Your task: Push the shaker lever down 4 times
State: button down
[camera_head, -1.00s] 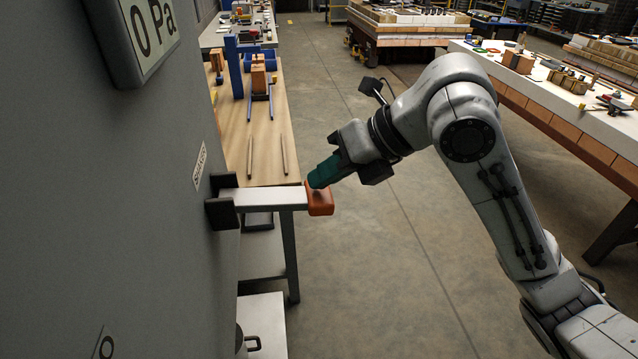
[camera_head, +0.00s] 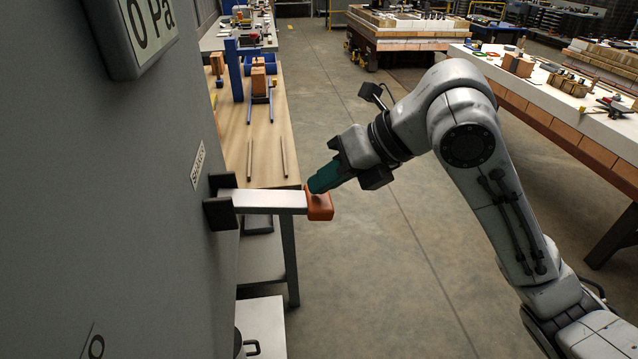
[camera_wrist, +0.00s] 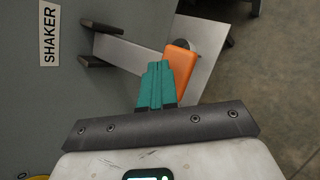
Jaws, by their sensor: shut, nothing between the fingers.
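The shaker lever is a pale metal bar (camera_head: 270,202) with an orange end knob (camera_head: 320,207), sticking out from a dark bracket on a grey cabinet (camera_head: 110,200). It looks about level in the head view. My gripper (camera_head: 318,186) has its teal fingers shut and empty, with the tips at the top of the orange knob. Whether they touch it I cannot tell for sure. In the wrist view the shut fingers (camera_wrist: 155,75) point at the lever bar (camera_wrist: 128,54) beside the orange knob (camera_wrist: 180,64). The SHAKER label (camera_wrist: 49,32) is on the cabinet.
A wooden workbench (camera_head: 262,130) with rods and a blue fixture stands behind the lever. A white shelf (camera_head: 265,328) with a pot is below. A long table (camera_head: 560,100) stands at right. Floor (camera_head: 400,260) between them is clear.

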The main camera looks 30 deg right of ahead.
jog(key=shift+f+b, duration=1.25)
jog(key=shift+f, duration=0.05)
dwell(1.1)
jog(key=shift+r, duration=0.15)
dwell(0.4)
jog(key=shift+r+p, duration=1.7)
jog(key=shift+r, duration=1.25)
jog(key=shift+r+p, duration=1.55)
jog(key=shift+r, duration=0.95)
